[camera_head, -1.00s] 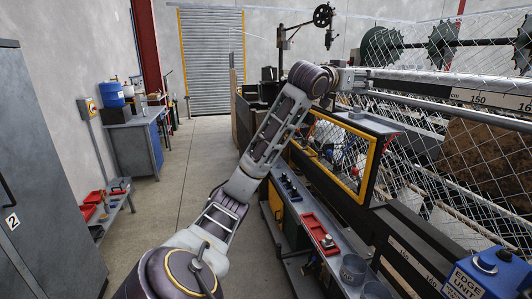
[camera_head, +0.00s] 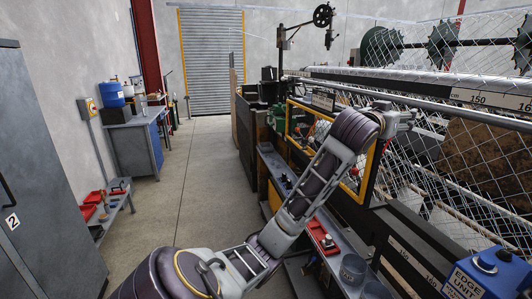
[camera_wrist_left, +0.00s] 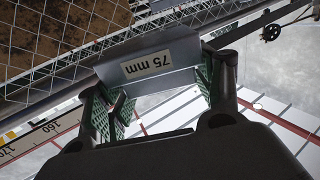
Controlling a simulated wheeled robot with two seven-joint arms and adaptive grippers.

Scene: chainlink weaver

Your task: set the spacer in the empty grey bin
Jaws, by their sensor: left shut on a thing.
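My left gripper (camera_head: 406,118) is raised over the machine's mesh side in the head view, with its fingertips small and hard to make out. In the left wrist view its green-padded fingers are shut on the spacer (camera_wrist_left: 150,66), a grey block with a "75 mm" label that appears upside down. Nothing is seen under the spacer there. My right gripper is not in view.
A red tray (camera_head: 321,236) lies on the bench behind the bins. A blue edge unit (camera_head: 487,272) stands at the right front. Chain-link mesh (camera_head: 440,170) and a yellow-framed guard (camera_head: 370,170) line the machine. The aisle floor (camera_head: 205,180) is clear.

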